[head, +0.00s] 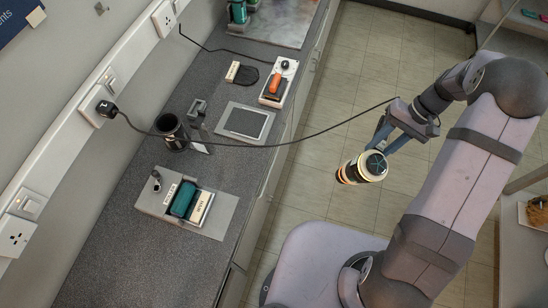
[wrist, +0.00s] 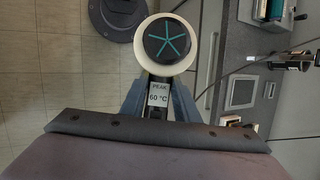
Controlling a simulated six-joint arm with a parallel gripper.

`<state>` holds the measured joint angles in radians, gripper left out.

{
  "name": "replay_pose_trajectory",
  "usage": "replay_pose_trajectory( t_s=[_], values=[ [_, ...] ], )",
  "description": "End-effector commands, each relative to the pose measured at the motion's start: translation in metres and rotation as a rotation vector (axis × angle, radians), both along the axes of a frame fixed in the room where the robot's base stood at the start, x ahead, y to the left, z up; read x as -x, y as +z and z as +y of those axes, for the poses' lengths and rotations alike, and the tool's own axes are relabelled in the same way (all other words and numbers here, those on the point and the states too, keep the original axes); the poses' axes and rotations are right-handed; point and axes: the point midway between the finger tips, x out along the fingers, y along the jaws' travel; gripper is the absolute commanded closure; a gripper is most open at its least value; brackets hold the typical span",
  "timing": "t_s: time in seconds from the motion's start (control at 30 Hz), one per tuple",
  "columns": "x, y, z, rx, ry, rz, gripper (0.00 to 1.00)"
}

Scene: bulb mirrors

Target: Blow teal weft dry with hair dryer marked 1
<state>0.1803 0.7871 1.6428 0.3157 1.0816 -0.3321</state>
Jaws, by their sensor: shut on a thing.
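My gripper (head: 378,143) is shut on a hair dryer (head: 368,166) and holds it over the floor, right of the counter. The dryer has a cream rim and a dark round face with a teal star pattern. A teal bundle, likely the teal weft (head: 182,199), lies on a grey plate (head: 218,221) on the near counter, beside a cream labelled block (head: 201,208).
A black cable (head: 290,143) runs from my gripper's area across the counter to a plug (head: 104,107) in the wall rail. A dark cup (head: 171,132), an upright metal stand (head: 197,118) and a dark-topped pad (head: 245,122) stand mid-counter. An orange item (head: 275,83) sits farther back.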

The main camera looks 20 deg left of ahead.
Motion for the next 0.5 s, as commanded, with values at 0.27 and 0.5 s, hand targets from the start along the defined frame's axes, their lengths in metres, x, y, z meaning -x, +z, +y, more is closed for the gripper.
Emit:
replay_pose_trajectory(
  t_s=[0.27, 0.5],
  values=[
    [-0.0007, 0.0011, 0.0002, -0.001, 0.000, 0.000, 1.00],
    [0.0038, 0.0014, 0.0001, -0.001, -0.001, 0.000, 1.00]
  ],
)
